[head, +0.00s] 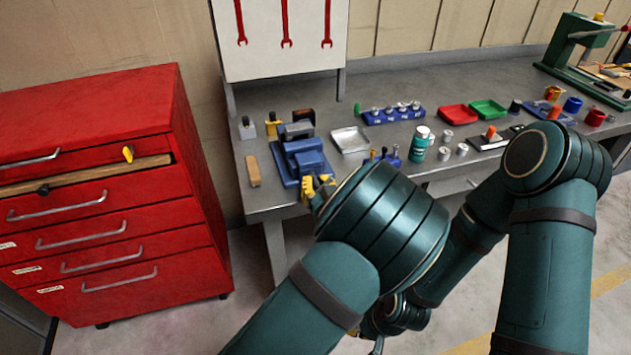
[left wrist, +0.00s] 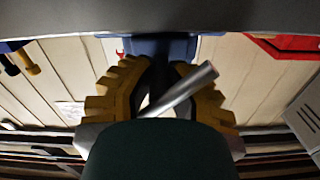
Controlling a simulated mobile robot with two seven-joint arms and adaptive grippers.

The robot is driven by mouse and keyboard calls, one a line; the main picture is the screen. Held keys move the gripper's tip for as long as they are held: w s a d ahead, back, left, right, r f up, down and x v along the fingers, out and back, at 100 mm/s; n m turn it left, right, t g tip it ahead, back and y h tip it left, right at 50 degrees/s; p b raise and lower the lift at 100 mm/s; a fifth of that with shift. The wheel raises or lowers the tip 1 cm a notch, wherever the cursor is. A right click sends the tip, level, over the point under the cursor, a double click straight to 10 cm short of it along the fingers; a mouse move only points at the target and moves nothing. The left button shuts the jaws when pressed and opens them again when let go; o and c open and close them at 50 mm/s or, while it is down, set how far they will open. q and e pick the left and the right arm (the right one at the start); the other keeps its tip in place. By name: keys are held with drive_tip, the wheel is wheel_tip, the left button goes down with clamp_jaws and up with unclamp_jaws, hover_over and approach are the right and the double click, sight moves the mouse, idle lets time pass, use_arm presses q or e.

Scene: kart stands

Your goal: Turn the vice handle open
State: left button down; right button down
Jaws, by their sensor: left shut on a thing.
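The blue vice (head: 305,160) stands on the front left edge of the grey workbench. My left gripper (head: 318,188), with yellow fingers, is at the vice's front, partly hidden by my own wrist. In the left wrist view the yellow fingers of my left gripper (left wrist: 160,88) are closed around a silver bar, the vice handle (left wrist: 188,88). The handle lies tilted, its upper end leaning right. Blue vice body (left wrist: 165,46) shows behind it. My right gripper (head: 375,335) hangs low in front of the bench, mostly hidden behind my left arm; its fingers are unclear.
A red drawer cabinet (head: 110,225) stands left of the workbench (head: 245,200). On the bench are a metal tray (head: 350,140), a green bottle (head: 419,146), a blue holder (head: 392,116) and red (head: 458,115) and green (head: 488,109) trays. A wooden block (head: 253,171) lies left of the vice.

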use_arm(q)
drive_tip(key=m+p, duration=0.2)
drive_tip(key=m, duration=0.2)
drive_tip(key=shift+r, duration=0.15)
drive_tip(key=shift+m+p, duration=1.2)
drive_tip(key=shift+m, duration=1.4)
drive_tip(key=c, duration=0.9)
unclamp_jaws()
drive_tip(key=shift+f, duration=0.2)
